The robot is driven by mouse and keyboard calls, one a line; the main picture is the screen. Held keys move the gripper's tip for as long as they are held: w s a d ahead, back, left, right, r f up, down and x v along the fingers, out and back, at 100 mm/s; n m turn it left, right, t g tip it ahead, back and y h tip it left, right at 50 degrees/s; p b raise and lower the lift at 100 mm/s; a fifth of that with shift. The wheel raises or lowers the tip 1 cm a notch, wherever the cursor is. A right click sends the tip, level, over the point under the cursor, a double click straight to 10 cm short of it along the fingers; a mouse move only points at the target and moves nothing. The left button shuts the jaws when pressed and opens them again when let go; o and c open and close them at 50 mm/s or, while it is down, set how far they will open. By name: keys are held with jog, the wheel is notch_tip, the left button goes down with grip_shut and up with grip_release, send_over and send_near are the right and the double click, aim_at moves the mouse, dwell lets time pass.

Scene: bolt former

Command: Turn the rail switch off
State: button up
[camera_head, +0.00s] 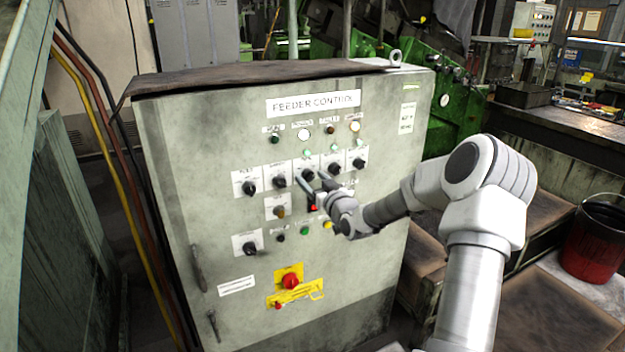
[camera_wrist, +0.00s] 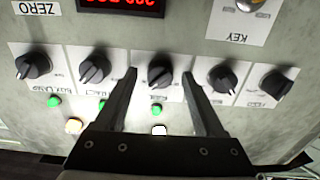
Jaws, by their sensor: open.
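The control panel (camera_head: 190,130) headed "FEEDER CONTROL" carries a row of black rotary switches. In the wrist view the panel appears upside down. My gripper (camera_wrist: 159,76) is open, with one finger on either side of the middle switch (camera_wrist: 160,70). The knob shows between the fingertips; I cannot tell whether they touch it. In the head view my gripper (camera_head: 315,183) is at the panel, just by that middle switch (camera_head: 308,174). The small switch labels are too blurred for me to tell surely which one is the rail switch.
Other switches flank it, the nearest at left (camera_wrist: 94,69) and right (camera_wrist: 222,78) in the wrist view. A red digital display (camera_wrist: 125,5) and a key switch (camera_wrist: 250,4) are close by. A red emergency button (camera_head: 291,281) sits lower on the panel.

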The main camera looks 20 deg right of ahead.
grip_shut()
dwell(0.4)
jog(key=shift+f+n+b, duration=0.15)
jog(key=shift+n+b, duration=0.15)
jog(key=shift+b, duration=0.4)
jog(key=n+b, duration=0.1)
jog(key=b, duration=0.1)
jog(key=n+b, duration=0.1)
jog(key=b, duration=0.2)
jog(key=shift+f+n, duration=0.2)
jog(key=shift+n, duration=0.1)
jog(key=n+b, duration=0.4)
jog(key=b, duration=0.3)
jog(key=shift+a+n, duration=0.1)
jog(key=shift+n, duration=0.2)
jog(key=n+b, duration=0.5)
jog(key=b, duration=0.2)
jog(key=shift+r, duration=0.1)
jog(key=n+b, duration=0.4)
jog(key=n, duration=0.1)
jog(key=shift+r, duration=0.3)
